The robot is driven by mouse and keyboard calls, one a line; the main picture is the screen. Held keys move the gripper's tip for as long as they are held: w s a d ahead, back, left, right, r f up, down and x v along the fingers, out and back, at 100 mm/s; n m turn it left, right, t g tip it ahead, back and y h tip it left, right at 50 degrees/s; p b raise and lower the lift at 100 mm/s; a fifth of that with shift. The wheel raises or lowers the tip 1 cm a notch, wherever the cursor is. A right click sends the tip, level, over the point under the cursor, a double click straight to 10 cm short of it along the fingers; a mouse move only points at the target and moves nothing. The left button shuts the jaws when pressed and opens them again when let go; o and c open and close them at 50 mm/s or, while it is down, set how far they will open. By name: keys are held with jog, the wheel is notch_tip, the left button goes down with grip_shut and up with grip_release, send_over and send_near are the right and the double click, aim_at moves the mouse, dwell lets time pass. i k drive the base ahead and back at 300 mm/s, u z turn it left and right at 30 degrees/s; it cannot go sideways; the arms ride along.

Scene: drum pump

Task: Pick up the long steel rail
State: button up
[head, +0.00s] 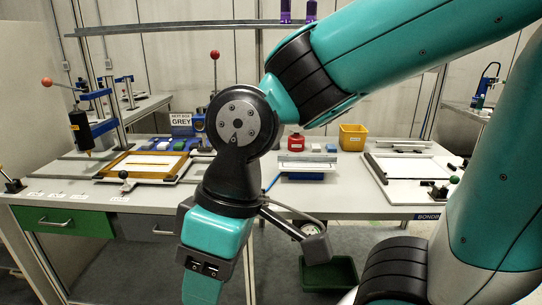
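A long grey steel rail (180,28) runs level across the top of the head view, above the bench. Its left end is free in view, and its right part passes behind my arm. The frame does not show clearly what it rests on.
The bench (240,183) carries a wooden-framed fixture (145,166), a red container (296,142), a yellow bin (353,137) and a white tray fixture (405,168). A lever press (95,128) stands at left. A green drawer (62,221) and dark green bin (329,273) sit below.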

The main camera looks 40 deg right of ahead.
aim_at(282, 158)
jog(key=z, duration=0.1)
jog(key=i, duration=0.95)
jog(key=z, duration=0.65)
jog(key=i, duration=0.55)
jog(key=z, duration=0.3)
